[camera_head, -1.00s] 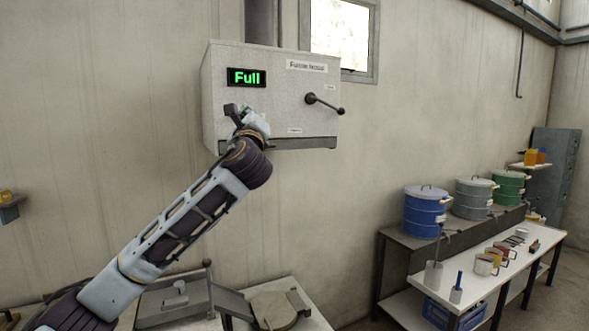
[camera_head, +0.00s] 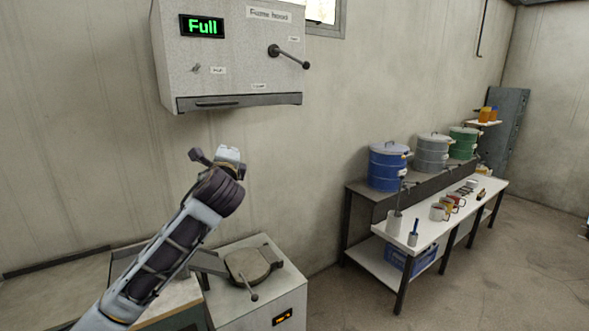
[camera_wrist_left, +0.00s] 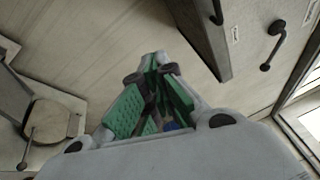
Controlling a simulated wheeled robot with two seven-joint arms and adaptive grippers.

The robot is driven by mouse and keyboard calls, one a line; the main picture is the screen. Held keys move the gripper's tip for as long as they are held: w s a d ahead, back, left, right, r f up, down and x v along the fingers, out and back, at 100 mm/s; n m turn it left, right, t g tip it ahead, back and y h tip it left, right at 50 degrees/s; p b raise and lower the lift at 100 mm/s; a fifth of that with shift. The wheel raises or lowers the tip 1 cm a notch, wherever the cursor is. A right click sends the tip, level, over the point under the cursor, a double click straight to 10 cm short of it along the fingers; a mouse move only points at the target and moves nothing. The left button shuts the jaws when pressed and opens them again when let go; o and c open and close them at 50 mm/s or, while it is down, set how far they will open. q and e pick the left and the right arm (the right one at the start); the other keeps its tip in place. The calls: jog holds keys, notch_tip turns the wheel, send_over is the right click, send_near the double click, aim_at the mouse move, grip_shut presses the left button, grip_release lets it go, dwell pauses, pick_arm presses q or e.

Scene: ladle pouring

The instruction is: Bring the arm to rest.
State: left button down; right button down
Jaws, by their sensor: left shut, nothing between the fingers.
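My left arm reaches up from the lower left in the head view. Its gripper (camera_head: 216,156) is in front of the bare wall, below the fume hood (camera_head: 170,60) and apart from it. In the left wrist view the green-padded fingers of my left gripper (camera_wrist_left: 155,62) come together at the tips with nothing held. My right gripper is not in view.
A hotplate-like round plate (camera_head: 250,262) with a handle sits on a white cabinet below the gripper. To the right are blue (camera_head: 388,168), grey (camera_head: 432,154) and green (camera_head: 463,143) drums, and a white bench (camera_head: 430,232) with mugs. The floor at right is clear.

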pick_arm(q)
jog(key=s+f+n+g+h, duration=0.1)
jog(key=s+f+n+g, duration=0.3)
jog(key=f, duration=0.7)
jog(key=s+f+n+g+h, duration=0.15)
jog(key=s+f, duration=0.35)
jog(key=f, duration=0.6)
jog(key=s+f+n+g, duration=0.25)
jog(key=s+f, duration=0.25)
jog(key=f, duration=0.6)
jog(key=s+a+f+n+g, duration=0.1)
jog(key=s+f+n+g, duration=0.15)
jog(key=s+f, duration=0.45)
jog(key=s+a+f+n+g+h, duration=0.15)
jog(key=s+f+n, duration=0.25)
jog(key=s, duration=0.6)
jog(key=s+a+f+n+g, duration=0.25)
jog(key=s+f, duration=0.25)
jog(key=s, duration=0.4)
notch_tip(320, 180, down, 34)
jog(key=s+g, duration=0.2)
jog(key=s+a+f+b, duration=0.1)
jog(key=s+a+f, duration=0.2)
jog(key=s+f, duration=1.7)
jog(key=shift+s+f+g, duration=0.35)
jog(key=shift+s, duration=0.95)
